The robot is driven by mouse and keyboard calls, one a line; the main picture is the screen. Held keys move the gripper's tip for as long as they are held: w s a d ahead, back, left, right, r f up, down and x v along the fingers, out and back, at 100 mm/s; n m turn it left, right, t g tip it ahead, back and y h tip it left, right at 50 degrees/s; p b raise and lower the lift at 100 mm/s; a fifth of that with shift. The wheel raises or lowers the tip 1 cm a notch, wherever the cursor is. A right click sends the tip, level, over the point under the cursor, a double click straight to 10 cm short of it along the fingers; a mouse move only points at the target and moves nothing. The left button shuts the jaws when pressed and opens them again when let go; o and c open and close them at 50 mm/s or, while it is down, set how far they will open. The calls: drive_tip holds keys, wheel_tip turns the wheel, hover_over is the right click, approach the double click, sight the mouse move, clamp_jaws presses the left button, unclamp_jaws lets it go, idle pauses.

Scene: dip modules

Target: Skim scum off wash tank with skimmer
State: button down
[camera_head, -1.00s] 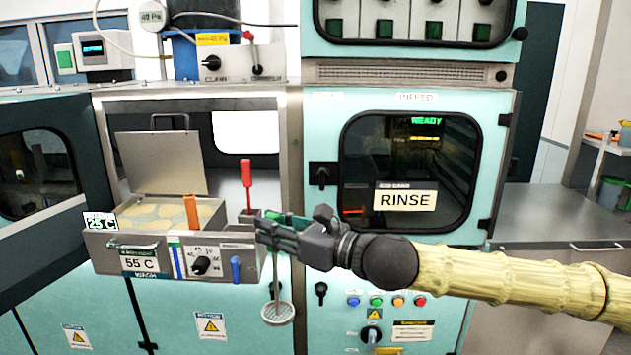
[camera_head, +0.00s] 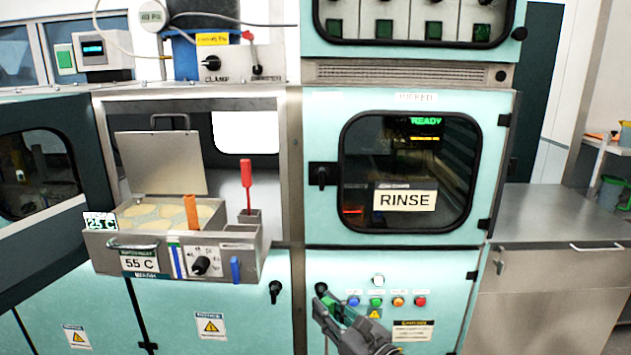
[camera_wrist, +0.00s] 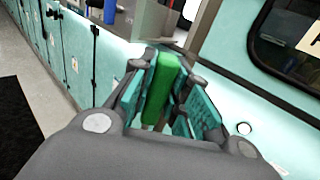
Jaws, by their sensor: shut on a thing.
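The wash tank (camera_head: 110,243) stands at the left with its lid (camera_head: 162,163) raised. Tan scum patches (camera_head: 150,216) float on its liquid. My gripper (camera_head: 328,308) is low in front of the teal cabinet, right of the tank and below its rim. In the wrist view my gripper (camera_wrist: 158,90) is shut on the skimmer's green handle (camera_wrist: 161,85), which stands between the teal finger pads. The skimmer's perforated disc is not visible in either current view.
An orange strip (camera_head: 191,212) and a red-handled tool (camera_head: 246,184) stand up at the tank. Blue clips and a black knob (camera_head: 200,265) are on its front. Coloured buttons (camera_head: 376,302) sit beside my gripper. A steel counter (camera_head: 550,213) at the right is clear.

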drive_tip(key=s+d+f+m+t+h, duration=0.1)
drive_tip(key=d+f+m+h, duration=0.2)
drive_tip(key=f, duration=1)
drive_tip(key=s+d+f+m+t+h, duration=0.1)
drive_tip(key=d+f+m+t+h, duration=0.1)
drive_tip(key=d+f+m+h, duration=0.2)
drive_tip(key=d+f+h, duration=0.3)
drive_tip(key=d+f, duration=0.5)
drive_tip(key=f, duration=0.1)
drive_tip(key=shift+s+f+h, duration=0.3)
drive_tip(key=shift+s+f, duration=0.05)
drive_tip(key=shift+s, duration=0.05)
drive_tip(key=shift+d, duration=0.1)
